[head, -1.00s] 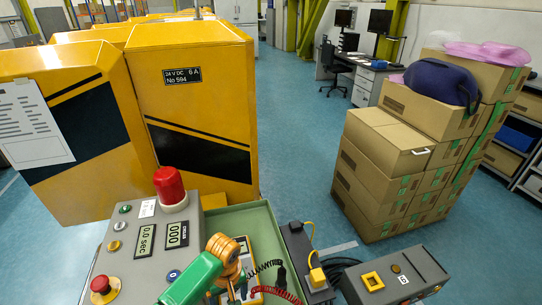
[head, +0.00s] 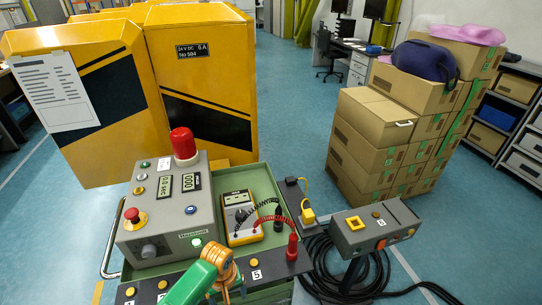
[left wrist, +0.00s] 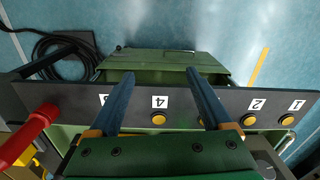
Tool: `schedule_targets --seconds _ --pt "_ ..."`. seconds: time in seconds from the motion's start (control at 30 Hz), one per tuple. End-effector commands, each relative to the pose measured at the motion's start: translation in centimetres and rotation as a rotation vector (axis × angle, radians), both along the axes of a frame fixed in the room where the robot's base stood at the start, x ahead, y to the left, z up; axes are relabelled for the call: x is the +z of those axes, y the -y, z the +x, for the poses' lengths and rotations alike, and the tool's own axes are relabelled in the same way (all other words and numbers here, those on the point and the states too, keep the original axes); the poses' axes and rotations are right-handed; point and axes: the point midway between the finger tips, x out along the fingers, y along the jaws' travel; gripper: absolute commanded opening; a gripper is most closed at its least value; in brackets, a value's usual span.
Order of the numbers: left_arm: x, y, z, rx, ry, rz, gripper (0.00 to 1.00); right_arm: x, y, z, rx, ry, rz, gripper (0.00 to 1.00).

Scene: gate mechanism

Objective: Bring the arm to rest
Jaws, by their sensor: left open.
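My left arm, with a green link and an orange joint (head: 222,255), comes in at the bottom of the head view over the front of a green bench. Its fingers cannot be made out there. In the left wrist view my left gripper (left wrist: 160,78) shows two blue fingers spread apart with nothing between them. They reach over a dark strip (left wrist: 75,98) with yellow buttons and number labels. The button (left wrist: 158,118) by label 4 lies between the fingers; I cannot tell if anything touches. My right gripper is not in view.
A grey control box (head: 150,240) with a red lamp (head: 184,143) and a yellow meter (head: 238,218) with leads stand on the bench. A red plug (head: 292,247) rises near label 5. A grey box (head: 375,228) and coiled cable are at right. Yellow cabinets and cartons (head: 365,145) stand behind.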

Motion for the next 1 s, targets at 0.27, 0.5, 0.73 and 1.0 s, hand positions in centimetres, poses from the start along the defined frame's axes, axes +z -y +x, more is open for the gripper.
schedule_targets --seconds 0.27,0.5,0.73,1.0 --pt "-8.1 -1.3 -4.2 -0.101 0.027 -0.041 0.83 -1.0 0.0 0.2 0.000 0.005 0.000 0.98" --pt "-17.5 -4.3 -13.9 -0.298 0.064 -0.031 0.83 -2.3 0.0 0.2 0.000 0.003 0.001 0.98" --pt "-22.7 -7.4 -27.1 -0.572 0.083 0.012 0.83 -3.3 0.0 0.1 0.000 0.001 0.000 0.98" --pt "-22.8 -7.8 -29.4 -0.636 0.095 0.021 0.83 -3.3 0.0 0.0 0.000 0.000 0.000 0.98"
